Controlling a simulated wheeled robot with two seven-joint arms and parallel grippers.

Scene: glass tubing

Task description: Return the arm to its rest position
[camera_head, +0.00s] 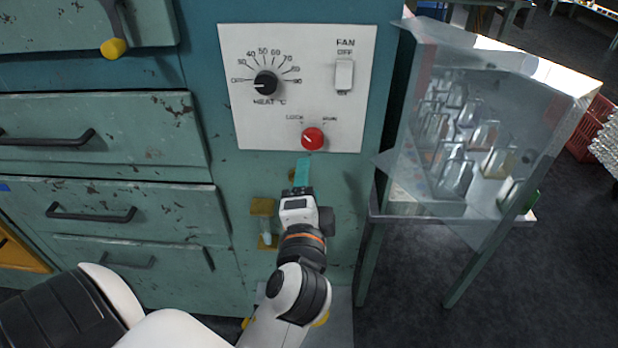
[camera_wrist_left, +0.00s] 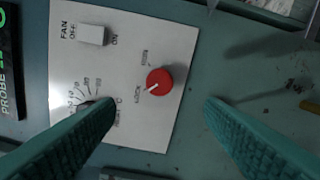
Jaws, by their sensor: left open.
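My left gripper (camera_head: 304,172) is in front of the teal cabinet, just below the red knob (camera_head: 313,138) on the white control panel (camera_head: 270,115). In the left wrist view, its two teal fingers are spread wide with nothing between the tips (camera_wrist_left: 160,108). The red knob also shows in the wrist view (camera_wrist_left: 159,82), beyond the fingers and apart from them, its white mark pointing toward LOCK. My left arm (camera_head: 298,290) reaches up from the bottom of the head view. My right gripper is not in view.
The panel also has a black heat dial (camera_head: 265,83) and a white fan switch (camera_head: 344,75). Drawers with black handles (camera_head: 90,214) are at the left. A clear case of glassware (camera_head: 455,175) stands on a table close at the right. Dark floor (camera_head: 560,290) is open at lower right.

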